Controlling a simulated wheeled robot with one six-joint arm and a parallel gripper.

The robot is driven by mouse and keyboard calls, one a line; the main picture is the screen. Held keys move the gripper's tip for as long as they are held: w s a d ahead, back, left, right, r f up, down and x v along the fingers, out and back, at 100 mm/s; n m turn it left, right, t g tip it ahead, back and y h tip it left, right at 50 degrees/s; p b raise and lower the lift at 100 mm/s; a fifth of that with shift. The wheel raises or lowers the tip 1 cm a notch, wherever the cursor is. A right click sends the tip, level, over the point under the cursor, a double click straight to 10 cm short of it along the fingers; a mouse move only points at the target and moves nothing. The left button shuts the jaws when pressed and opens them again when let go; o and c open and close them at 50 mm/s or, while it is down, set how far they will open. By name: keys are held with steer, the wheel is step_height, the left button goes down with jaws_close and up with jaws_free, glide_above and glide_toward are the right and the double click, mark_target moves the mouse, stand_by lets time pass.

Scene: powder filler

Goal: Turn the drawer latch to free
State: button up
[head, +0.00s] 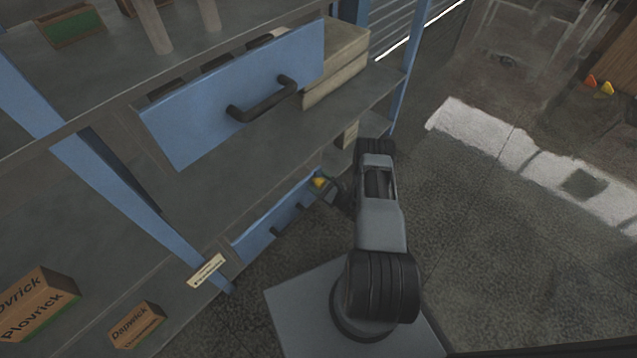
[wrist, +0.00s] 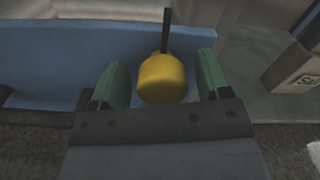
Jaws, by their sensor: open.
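The drawer latch (wrist: 162,78) is a yellow rounded knob with a thin dark bar sticking up above it in the wrist view. It sits at the blue lower drawer front (wrist: 50,58). My gripper (wrist: 160,82) is open, with one green finger on each side of the knob and a gap showing on both sides. In the head view the yellow knob (head: 320,183) shows small at the right end of the lower blue drawer (head: 268,232). My gripper (head: 325,187) is beside it there, mostly hidden by my arm.
An upper blue drawer (head: 200,115) with a dark handle (head: 262,103) stands out above the lower one. Labelled boxes (head: 40,300) lie on the shelf at lower left. A box (wrist: 295,75) is at the right in the wrist view. Open floor (head: 500,230) lies right.

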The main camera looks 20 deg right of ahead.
steer(key=shift+d, duration=0.15)
steer(key=shift+c, duration=0.3)
steer(key=c, duration=0.9)
steer(key=shift+o, duration=0.2)
steer(key=shift+m, duration=0.3)
steer(key=m+b, duration=0.2)
steer(key=m, duration=0.1)
steer(key=shift+m, duration=0.3)
steer(key=m+b, duration=0.1)
steer(key=m, duration=0.3)
steer(key=m+b, duration=0.1)
steer(key=m, duration=0.3)
steer(key=shift+m, duration=0.4)
steer(key=shift+w+m+b, duration=0.1)
steer(key=shift+m+b, duration=0.4)
steer(key=shift+m, duration=2)
